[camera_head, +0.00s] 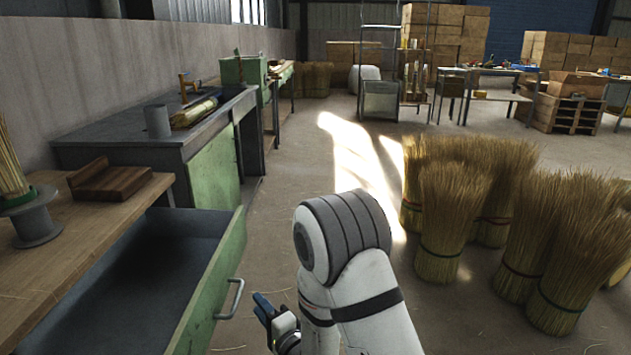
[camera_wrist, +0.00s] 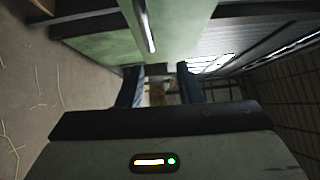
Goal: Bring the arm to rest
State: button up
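My gripper (camera_head: 265,308) is low in the head view, just right of the open drawer's handle and apart from it. In the wrist view my gripper (camera_wrist: 159,72) shows two dark blue fingers spread apart, with nothing held between them. The open drawer (camera_head: 205,300) has a green front and a dark, empty-looking inside. Its metal handle (camera_head: 232,298) also shows in the wrist view (camera_wrist: 146,25), beyond the fingertips. My white arm hides part of the floor.
A wooden bench top (camera_head: 75,245) at left carries a wooden block (camera_head: 112,180) and a grey spool (camera_head: 36,222). A dark workbench (camera_head: 175,140) stands behind. Bundles of broom straw (camera_head: 450,210) stand on the right. The floor (camera_head: 290,190) beyond my arm is clear.

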jog(key=d+r+n+g+h+p, duration=0.25)
jog(key=d+r+h+p, duration=0.25)
jog(key=d+r+p, duration=0.5)
jog(key=d+r+n+g+h+p, duration=0.1)
jog(key=d+r+n+h+p, duration=0.3)
jog(key=d+r, duration=0.65)
jog(key=s+d+r+n+g+h+p, duration=0.1)
jog(key=s+d+r+g+p, duration=0.3)
jog(key=s+r, duration=0.6)
jog(key=s+d+r+n+g+h+p, duration=0.2)
jog(key=s+d+r+p, duration=0.3)
jog(key=s+r+p, duration=0.4)
jog(key=shift+s+d+r+g, duration=0.25)
jog(key=shift+s+r+g, duration=0.65)
jog(key=shift+s, duration=0.2)
jog(key=shift+o, duration=0.5)
jog(key=shift+n, duration=0.25)
